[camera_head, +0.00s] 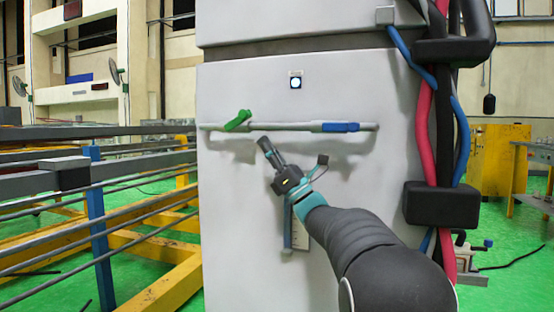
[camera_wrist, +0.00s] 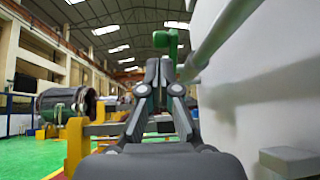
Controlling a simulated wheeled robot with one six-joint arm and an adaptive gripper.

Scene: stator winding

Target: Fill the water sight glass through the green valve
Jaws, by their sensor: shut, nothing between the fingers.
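The green valve handle (camera_head: 238,121) sits on the left part of a grey horizontal pipe (camera_head: 280,127) on the white cabinet front, tilted with its right end up. It also shows in the wrist view (camera_wrist: 166,40), just above and beyond the fingertips. A blue valve handle (camera_head: 341,127) lies along the pipe at the right. The sight glass (camera_head: 301,236), a pale scale strip beside a bluish tube, is partly hidden behind my gripper; its water level cannot be read. My gripper (camera_head: 264,142) is shut and empty, below and right of the green handle, apart from it.
A small lit indicator (camera_head: 295,83) is above the pipe. Red and blue hoses (camera_head: 424,150) with black clamps run down the cabinet's right edge. Grey rails and yellow frames (camera_head: 165,285) stand at the left. A grey block (camera_wrist: 288,161) juts from the wall in the wrist view.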

